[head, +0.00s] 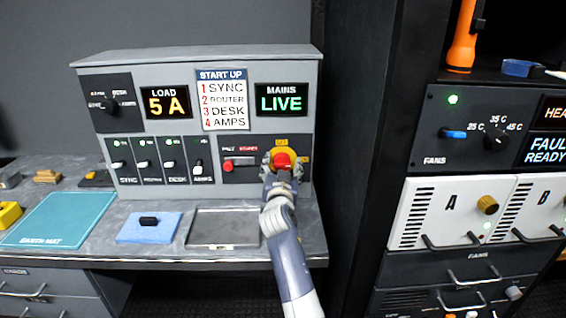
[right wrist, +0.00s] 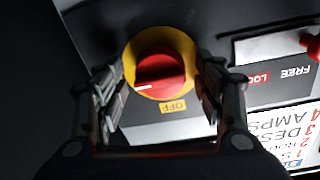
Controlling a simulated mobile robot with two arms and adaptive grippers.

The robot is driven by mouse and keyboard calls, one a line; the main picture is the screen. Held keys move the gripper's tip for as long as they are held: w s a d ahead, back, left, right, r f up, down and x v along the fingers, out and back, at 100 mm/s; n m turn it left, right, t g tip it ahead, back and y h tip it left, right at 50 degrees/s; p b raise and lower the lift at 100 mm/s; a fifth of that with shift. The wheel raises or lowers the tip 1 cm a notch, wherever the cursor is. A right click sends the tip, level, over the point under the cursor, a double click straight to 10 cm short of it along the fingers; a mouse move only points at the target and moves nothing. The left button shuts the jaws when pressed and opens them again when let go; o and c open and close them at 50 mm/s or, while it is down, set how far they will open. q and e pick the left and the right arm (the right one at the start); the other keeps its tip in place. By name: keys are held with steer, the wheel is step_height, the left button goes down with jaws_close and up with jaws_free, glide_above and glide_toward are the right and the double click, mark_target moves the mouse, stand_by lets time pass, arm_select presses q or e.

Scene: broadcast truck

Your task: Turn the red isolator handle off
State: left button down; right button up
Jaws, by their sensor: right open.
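The red isolator handle (head: 283,159) is a round red knob on a yellow disc at the right of the grey console. In the right wrist view, the red handle (right wrist: 160,76) has a white mark pointing left, away from the yellow OFF label (right wrist: 173,106) below the disc. In the head view a small yellow label is above the disc and another to its right. My right gripper (head: 283,176) is in front of the handle. Its open fingers (right wrist: 162,95) stand on either side of the knob, with visible gaps. My left gripper is out of view.
The mains display (head: 281,98) reads LIVE and the load display (head: 166,102) reads 5 A. A red slider (head: 228,163) marked FREE and LOCKED sits left of the handle. A grey tray (head: 222,229) lies below. A dark rack (head: 358,130) stands close on the right.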

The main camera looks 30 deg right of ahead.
steer(key=shift+s+a+r, duration=0.1)
steer(key=shift+a+r, duration=0.05)
steer(key=shift+a, duration=0.05)
steer(key=shift+c, duration=0.9)
steer(key=c, duration=0.9)
steer(key=shift+n, duration=0.3)
steer(key=n, duration=0.3)
steer(key=shift+n, duration=0.4)
steer(key=n, duration=0.2)
steer(key=shift+n, duration=0.4)
steer(key=n, duration=0.5)
steer(key=shift+n+t+p, duration=0.3)
steer(key=shift+t, duration=0.1)
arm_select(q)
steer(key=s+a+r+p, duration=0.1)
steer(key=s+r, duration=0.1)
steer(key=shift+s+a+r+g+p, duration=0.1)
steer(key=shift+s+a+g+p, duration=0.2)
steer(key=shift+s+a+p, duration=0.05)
arm_select(e)
steer(key=n, duration=0.6)
